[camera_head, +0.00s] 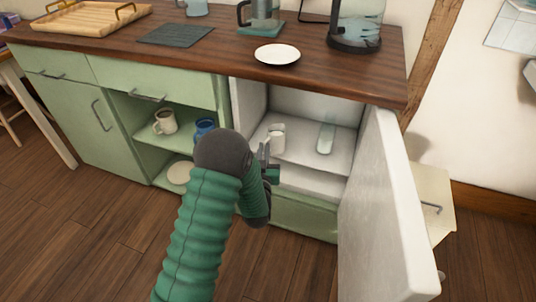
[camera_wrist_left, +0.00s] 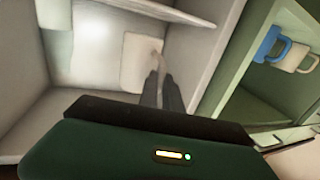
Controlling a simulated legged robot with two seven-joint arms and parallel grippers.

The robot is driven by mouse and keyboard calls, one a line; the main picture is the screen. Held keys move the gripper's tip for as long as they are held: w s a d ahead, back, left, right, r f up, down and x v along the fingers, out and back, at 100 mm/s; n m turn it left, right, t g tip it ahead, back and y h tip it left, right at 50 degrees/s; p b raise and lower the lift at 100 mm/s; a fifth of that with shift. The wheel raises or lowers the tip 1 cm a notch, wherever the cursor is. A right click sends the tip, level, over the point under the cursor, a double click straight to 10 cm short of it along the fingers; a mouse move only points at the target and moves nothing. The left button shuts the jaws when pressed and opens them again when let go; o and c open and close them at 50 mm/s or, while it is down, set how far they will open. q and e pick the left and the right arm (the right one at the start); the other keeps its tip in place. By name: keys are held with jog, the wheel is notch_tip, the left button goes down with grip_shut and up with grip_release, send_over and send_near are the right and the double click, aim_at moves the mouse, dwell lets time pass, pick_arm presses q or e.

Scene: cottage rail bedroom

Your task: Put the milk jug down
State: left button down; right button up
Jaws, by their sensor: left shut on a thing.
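The white milk jug (camera_head: 277,141) is upright inside the open fridge, over its upper shelf. I cannot tell whether its base touches the shelf. My left gripper (camera_head: 265,157) reaches in at the fridge's left side and is shut on the jug, by its handle side. In the left wrist view the jug (camera_wrist_left: 138,62) is just beyond the narrow fingertips (camera_wrist_left: 161,78), which meet its handle. The handle is partly hidden by the fingers. My right gripper is in neither view.
A clear bottle or glass (camera_head: 325,138) stands on the fridge shelf to the right. The fridge door (camera_head: 385,215) hangs open at right. Open shelves at left hold a cream mug (camera_head: 164,122) and a blue mug (camera_head: 205,127). A white plate (camera_head: 277,54) lies on the counter above.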

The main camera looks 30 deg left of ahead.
aim_at(276, 132)
pick_arm(q)
jog(key=w+f+b, duration=0.1)
jog(key=w+a+f+b, duration=0.1)
jog(key=w+f+b, duration=0.1)
jog(key=w+f, duration=0.1)
jog(key=shift+a+b, duration=0.3)
jog(key=shift+b, duration=0.1)
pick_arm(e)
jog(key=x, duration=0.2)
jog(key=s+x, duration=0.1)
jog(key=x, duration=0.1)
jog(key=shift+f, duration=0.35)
pick_arm(q)
jog(key=c, duration=1.5)
grip_release()
jog(key=shift+c, duration=0.2)
